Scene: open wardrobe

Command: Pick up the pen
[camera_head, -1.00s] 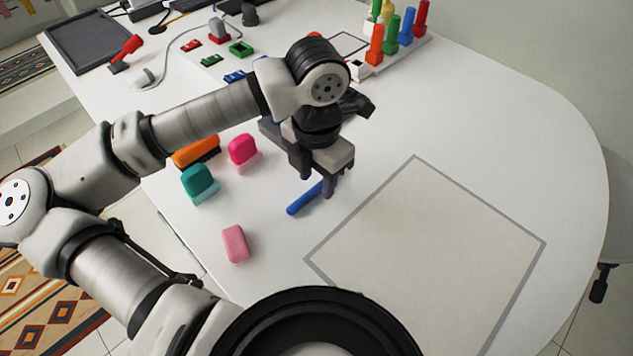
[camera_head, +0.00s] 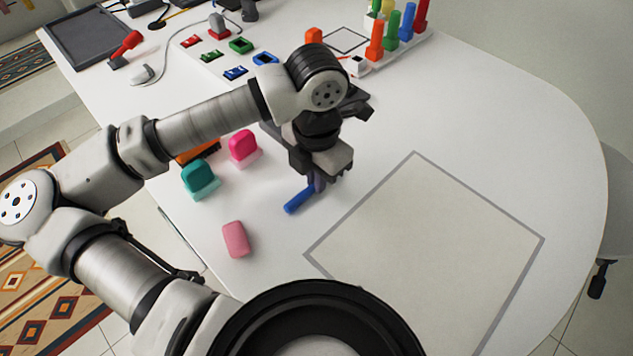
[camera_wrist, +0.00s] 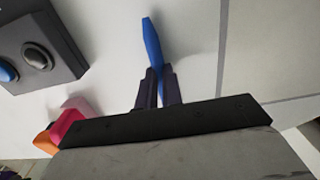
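The blue pen (camera_head: 298,201) lies on the white table, just left of the outlined square. My gripper (camera_head: 317,184) is over its far end, pointing down, with the fingers close together. In the wrist view the two dark fingertips (camera_wrist: 159,78) are on either side of the pen (camera_wrist: 152,42), closed on it. The pen appears to be still at table height.
A pink eraser-like block (camera_head: 235,239), a teal block (camera_head: 199,178) and a magenta block (camera_head: 243,147) stand left of the pen. A pale square with a grey border (camera_head: 430,250) lies to the right, empty. Coloured pegs (camera_head: 390,40) stand at the back.

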